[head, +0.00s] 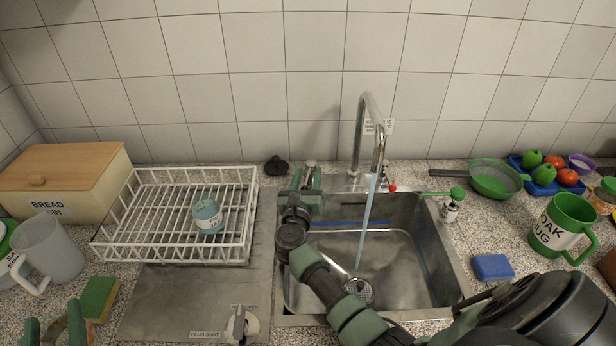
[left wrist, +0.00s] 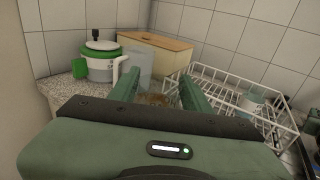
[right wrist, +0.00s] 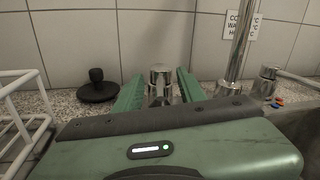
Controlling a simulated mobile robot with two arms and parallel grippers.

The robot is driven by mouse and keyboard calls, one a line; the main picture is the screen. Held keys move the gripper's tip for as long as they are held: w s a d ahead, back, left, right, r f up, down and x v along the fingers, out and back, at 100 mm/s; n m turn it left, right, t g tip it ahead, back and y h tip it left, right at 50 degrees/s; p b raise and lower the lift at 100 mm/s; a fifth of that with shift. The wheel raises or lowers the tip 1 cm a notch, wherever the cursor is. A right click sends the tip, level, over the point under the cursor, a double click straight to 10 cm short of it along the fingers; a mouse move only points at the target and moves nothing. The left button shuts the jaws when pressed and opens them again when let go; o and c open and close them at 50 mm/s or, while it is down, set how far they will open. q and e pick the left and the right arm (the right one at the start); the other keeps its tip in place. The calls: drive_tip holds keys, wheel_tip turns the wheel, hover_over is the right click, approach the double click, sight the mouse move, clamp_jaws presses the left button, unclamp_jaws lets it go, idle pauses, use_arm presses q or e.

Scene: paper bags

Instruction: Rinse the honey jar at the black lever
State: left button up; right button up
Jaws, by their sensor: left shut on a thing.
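My left gripper (head: 54,328) is low at the left edge of the head view, left of the sink. In the left wrist view its fingers are shut on a small brownish thing (left wrist: 155,99), probably the honey jar, mostly hidden behind the gripper body. My right gripper (head: 308,182) is behind the sink, its fingers on either side of a chrome tap knob (right wrist: 161,84), apparently open. Water (head: 366,225) runs from the chrome spout (head: 362,125) into the steel sink (head: 420,270). I cannot make out a black lever.
A white dish rack (head: 125,245) holds a pale blue jar (head: 208,216). A black plug (head: 276,166) stands behind the sink. A round perforated thing (head: 360,290) lies in the sink. A sponge (head: 100,298) and clear jug (head: 48,255) are near my left gripper. My right arm crosses the sink.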

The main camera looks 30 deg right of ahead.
drive_tip(key=shift+s, duration=0.1)
use_arm(q)
drive_tip(key=shift+f, duration=0.1)
use_arm(e)
drive_tip(key=shift+s+a+f, duration=0.15)
drive_tip(key=shift+s+a, duration=0.05)
drive_tip(key=shift+a, duration=0.1)
use_arm(q)
wheel_tip(320, 180, down, 3)
drive_tip(key=b, duration=0.3)
use_arm(e)
drive_tip(key=v, duration=1.1)
use_arm(q)
drive_tip(key=shift+r, duration=0.2)
use_arm(e)
drive_tip(key=shift+a, duration=0.1)
